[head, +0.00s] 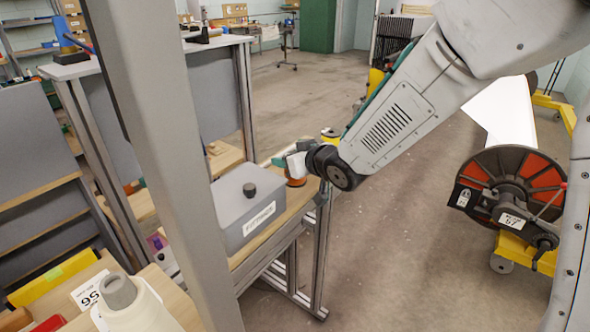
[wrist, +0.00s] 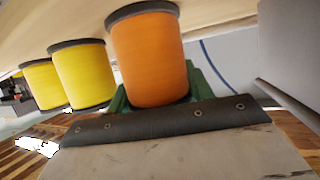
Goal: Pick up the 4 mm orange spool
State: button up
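An orange spool (wrist: 149,55) with dark flanges fills the middle of the wrist view. In the head view, a small part of an orange spool (head: 296,181) shows just below my gripper (head: 290,160), at the edge of the wooden bench. In the wrist view, green finger parts of my gripper (wrist: 160,103) show on both sides of the orange spool's near end. The spool hides most of the fingers, so whether they touch it is unclear. No size mark on the spool is readable.
Two yellow spools (wrist: 77,75) (wrist: 43,83) stand in a row left of the orange one in the wrist view. A grey lidded box (head: 248,205) sits beside my gripper on the bench (head: 285,215). A grey post (head: 165,150) stands at left.

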jog(key=shift+c, duration=1.3)
jog(key=shift+r, duration=0.1)
